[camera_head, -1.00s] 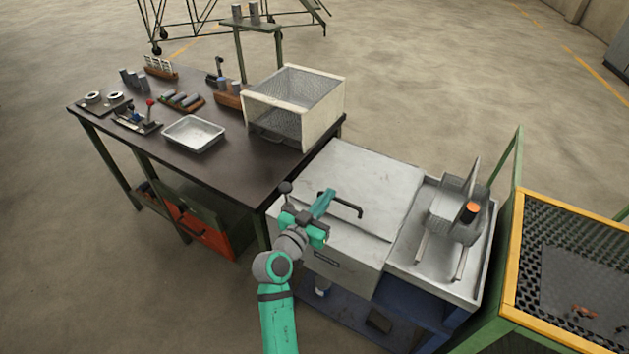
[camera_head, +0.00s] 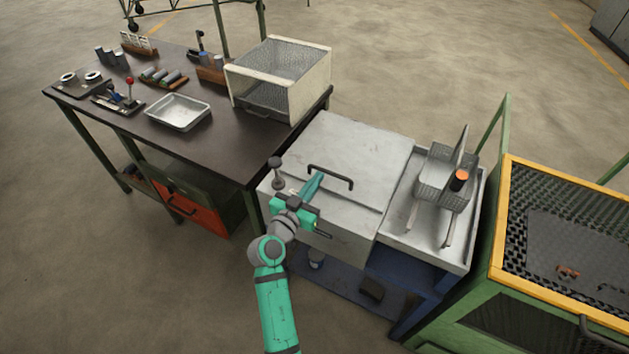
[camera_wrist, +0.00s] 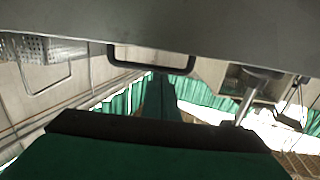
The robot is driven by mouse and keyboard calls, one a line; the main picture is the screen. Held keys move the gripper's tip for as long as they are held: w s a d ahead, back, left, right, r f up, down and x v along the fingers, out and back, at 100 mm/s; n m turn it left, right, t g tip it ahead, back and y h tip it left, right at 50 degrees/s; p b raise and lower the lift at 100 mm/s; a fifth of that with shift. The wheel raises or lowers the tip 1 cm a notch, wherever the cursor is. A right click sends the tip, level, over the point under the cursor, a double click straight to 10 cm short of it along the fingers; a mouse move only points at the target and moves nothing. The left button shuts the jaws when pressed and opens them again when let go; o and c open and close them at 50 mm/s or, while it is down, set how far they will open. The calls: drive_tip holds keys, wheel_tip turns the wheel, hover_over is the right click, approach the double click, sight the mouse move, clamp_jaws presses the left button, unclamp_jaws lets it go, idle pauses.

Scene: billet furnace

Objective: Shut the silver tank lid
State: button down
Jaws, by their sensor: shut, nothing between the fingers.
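The silver tank (camera_head: 345,240) stands in the middle of the head view. Its lid (camera_head: 370,150) lies about flat over the top, with a dark bar handle (camera_head: 342,177) near the front. I cannot tell whether a small gap remains under the lid. My gripper (camera_head: 314,183) is shut and empty, with its tip over the lid's front part beside the left end of the handle. In the wrist view the handle (camera_wrist: 150,65) shows beyond the teal fingers (camera_wrist: 158,95), against a grey surface. Whether the fingertips touch the lid is unclear.
A dark workbench (camera_head: 190,135) on the left holds a steel tray (camera_head: 178,112), a mesh-sided box (camera_head: 280,80) and small parts. Right of the lid is a drain tray (camera_head: 400,235) with a wire basket (camera_head: 440,185), then a yellow-edged mesh bin (camera_head: 500,250). Open floor lies beyond.

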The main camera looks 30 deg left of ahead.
wheel_tip(320, 180, up, 3)
drive_tip(key=shift+r, duration=0.15)
drive_tip(key=shift+s+r, duration=0.15)
drive_tip(key=shift+s, duration=0.1)
drive_tip(key=s+f, duration=0.3)
drive_tip(key=s, duration=0.6)
drive_tip(key=shift+a, duration=0.15)
drive_tip(key=shift+w, duration=0.15)
